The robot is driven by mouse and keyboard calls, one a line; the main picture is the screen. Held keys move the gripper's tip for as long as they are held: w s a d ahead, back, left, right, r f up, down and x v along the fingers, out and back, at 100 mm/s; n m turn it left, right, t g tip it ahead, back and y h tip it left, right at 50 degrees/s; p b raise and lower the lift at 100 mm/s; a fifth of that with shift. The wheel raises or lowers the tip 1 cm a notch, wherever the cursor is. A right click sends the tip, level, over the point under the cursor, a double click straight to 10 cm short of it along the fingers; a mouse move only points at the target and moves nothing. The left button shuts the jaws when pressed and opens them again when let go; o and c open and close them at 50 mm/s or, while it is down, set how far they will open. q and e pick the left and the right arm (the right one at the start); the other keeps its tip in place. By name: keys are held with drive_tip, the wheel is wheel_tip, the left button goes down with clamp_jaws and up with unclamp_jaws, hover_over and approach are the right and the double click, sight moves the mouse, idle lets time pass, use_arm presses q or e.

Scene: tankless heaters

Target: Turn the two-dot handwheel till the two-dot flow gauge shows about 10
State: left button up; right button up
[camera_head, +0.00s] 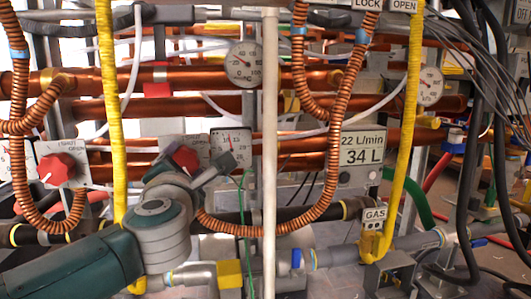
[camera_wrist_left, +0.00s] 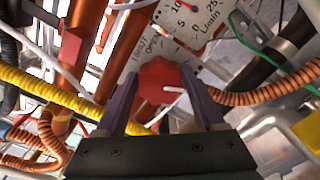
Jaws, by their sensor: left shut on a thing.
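My left gripper (camera_head: 193,172) reaches in over a red handwheel (camera_head: 186,158), which it partly hides in the head view. In the left wrist view the gripper's two purple fingers (camera_wrist_left: 162,95) are closed on opposite sides of this red handwheel (camera_wrist_left: 165,80). The gauge face (camera_head: 231,147) also shows in the head view. I cannot make out dot marks or an exact reading.
A second red handwheel (camera_head: 60,168) stands on a plate at the left. A digital display (camera_head: 362,148) reads 22 L/min and 34 L. Copper pipes, corrugated orange hoses and a yellow hose (camera_head: 113,120) crowd the arm. A pale vertical post (camera_head: 269,150) stands right of the gripper.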

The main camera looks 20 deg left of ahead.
use_arm(q)
drive_tip(key=shift+r+m+p, duration=0.15)
drive_tip(key=shift+m+p, duration=0.55)
drive_tip(key=shift+m, duration=0.2)
drive_tip(key=m+p, duration=0.1)
drive_tip(key=m, duration=0.1)
drive_tip(key=shift+m+p, duration=0.3)
drive_tip(key=shift+p, duration=0.1)
drive_tip(key=m+p, duration=0.1)
drive_tip(key=m, duration=0.1)
drive_tip(key=m+p, duration=0.1)
drive_tip(key=m, duration=0.1)
drive_tip(key=shift+f+m, duration=0.35)
drive_tip(key=shift+m, duration=0.05)
drive_tip(key=o, duration=1.4)
drive_tip(key=shift+c, duration=0.2)
